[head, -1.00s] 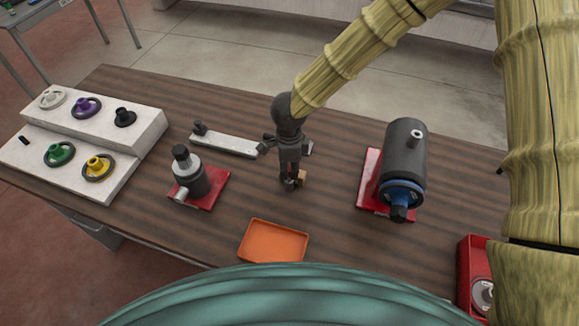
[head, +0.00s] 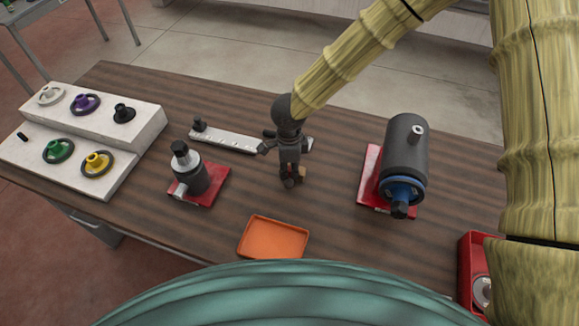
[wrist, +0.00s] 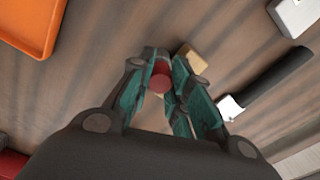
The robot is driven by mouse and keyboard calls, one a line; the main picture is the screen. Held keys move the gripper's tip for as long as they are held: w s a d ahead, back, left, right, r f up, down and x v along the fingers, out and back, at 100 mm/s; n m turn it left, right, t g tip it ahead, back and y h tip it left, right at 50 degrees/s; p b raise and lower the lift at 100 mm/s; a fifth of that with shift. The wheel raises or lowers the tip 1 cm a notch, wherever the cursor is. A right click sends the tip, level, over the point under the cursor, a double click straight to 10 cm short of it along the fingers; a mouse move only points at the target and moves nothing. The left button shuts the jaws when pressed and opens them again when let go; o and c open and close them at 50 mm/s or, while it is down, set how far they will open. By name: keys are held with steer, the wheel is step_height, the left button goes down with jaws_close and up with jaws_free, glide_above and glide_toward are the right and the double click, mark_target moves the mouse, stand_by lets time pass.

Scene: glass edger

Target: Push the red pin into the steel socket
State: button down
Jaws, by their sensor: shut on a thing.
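The red pin (wrist: 161,77) shows its round red end between the fingertips in the wrist view. My gripper (wrist: 157,84) is shut on it, with teal pads on both sides. In the head view my gripper (head: 291,182) points down, low over the middle of the wooden table, and its fingers hide the pin. A small tan block (wrist: 191,60) lies just beside the fingertips; in the head view it (head: 302,172) is partly covered by them. I cannot pick out the steel socket for certain in either view.
An orange tray (head: 272,238) lies in front of my gripper. A pale bar (head: 225,140) lies behind left. A grey cylinder on a red base (head: 370,170) stands right, a smaller device (head: 192,172) left. A white stepped rack (head: 140,150) holds several coloured knobs.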

steer(key=shift+f, duration=0.45)
steer(key=c, duration=1.3)
jaws_free()
steer(key=shift+o, duration=0.2)
steer(key=shift+r, duration=0.15)
step_height(320, 180, up, 12)
